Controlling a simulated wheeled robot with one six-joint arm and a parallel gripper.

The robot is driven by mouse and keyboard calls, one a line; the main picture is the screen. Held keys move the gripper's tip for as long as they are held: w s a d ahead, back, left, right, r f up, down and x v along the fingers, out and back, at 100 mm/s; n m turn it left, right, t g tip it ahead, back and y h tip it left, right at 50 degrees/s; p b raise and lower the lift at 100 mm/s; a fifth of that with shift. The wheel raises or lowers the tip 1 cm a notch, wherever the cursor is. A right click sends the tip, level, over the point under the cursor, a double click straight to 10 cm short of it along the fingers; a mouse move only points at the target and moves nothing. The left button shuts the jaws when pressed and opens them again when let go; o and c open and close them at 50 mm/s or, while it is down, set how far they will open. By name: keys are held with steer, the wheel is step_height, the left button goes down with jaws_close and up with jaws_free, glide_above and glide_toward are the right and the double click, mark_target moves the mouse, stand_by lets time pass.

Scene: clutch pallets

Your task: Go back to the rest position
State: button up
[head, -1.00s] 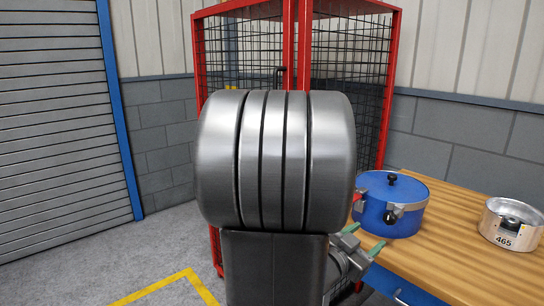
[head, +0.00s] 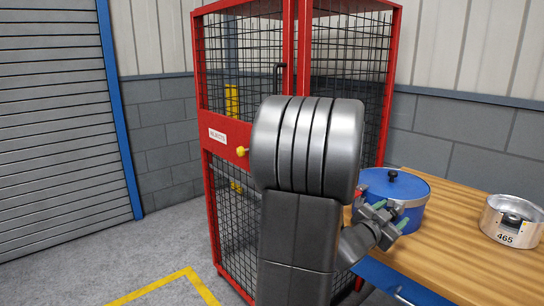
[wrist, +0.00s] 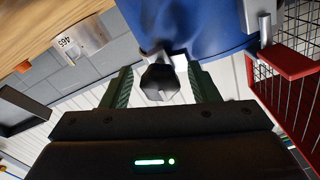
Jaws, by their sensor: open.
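My gripper (head: 390,218) is open in front of the blue lidded pot (head: 412,187) on the wooden table, and partly covers it in the head view. In the wrist view my gripper (wrist: 160,88) shows two green fingers spread apart. A dark knob-like part (wrist: 160,80) shows between them, and the blue pot (wrist: 200,22) fills the area just beyond. Nothing is held between the fingers. My own arm hides part of the table's left end in the head view.
A silver pot marked 465 (head: 513,222) stands at the right on the wooden table (head: 455,240). A red mesh cage (head: 222,130) stands behind my arm. A roller shutter (head: 55,120) is at the left. The floor with yellow lines (head: 160,290) is clear at lower left.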

steer(key=m+b, duration=0.2)
steer(key=m, duration=0.3)
steer(key=shift+f+b, duration=0.15)
steer(key=shift+b, duration=0.25)
steer(key=m+b, duration=0.2)
steer(key=m, duration=0.2)
steer(key=shift+b, duration=0.3)
steer(key=m+b, duration=0.3)
steer(key=m, duration=0.2)
steer(key=shift+f+m, duration=0.1)
steer(key=shift+m, duration=0.2)
steer(key=m+b, duration=0.1)
steer(key=m, duration=0.2)
steer(key=shift+b, duration=0.4)
steer(key=shift+r, duration=0.2)
steer(key=shift+s, duration=0.15)
